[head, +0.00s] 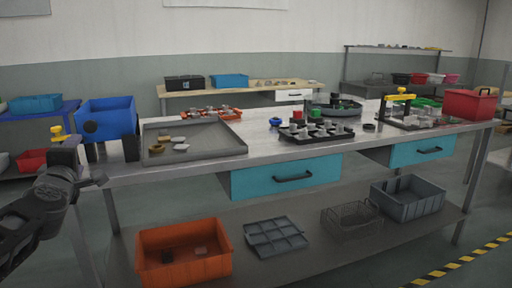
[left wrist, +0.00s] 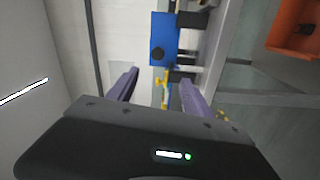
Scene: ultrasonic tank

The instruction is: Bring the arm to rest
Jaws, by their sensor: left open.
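My left arm comes in from the left in the head view. Its gripper (head: 80,166) hangs beside the table's near left corner, below and left of a blue box with a black round spot (head: 105,112). In the left wrist view the two fingers stand apart with nothing between them (left wrist: 160,80), so the gripper is open and empty. The blue box (left wrist: 163,32) shows beyond the fingertips there, and a yellow fitting (left wrist: 161,82) shows in line with the gap. My right gripper is not in either view.
The workbench (head: 255,145) holds a grey tray (head: 205,151), a dark rack of small parts (head: 311,139) and a red bin (head: 470,105). Below are an orange bin (head: 183,273) and a grey crate (head: 408,207). The table's left edge is close to my left gripper.

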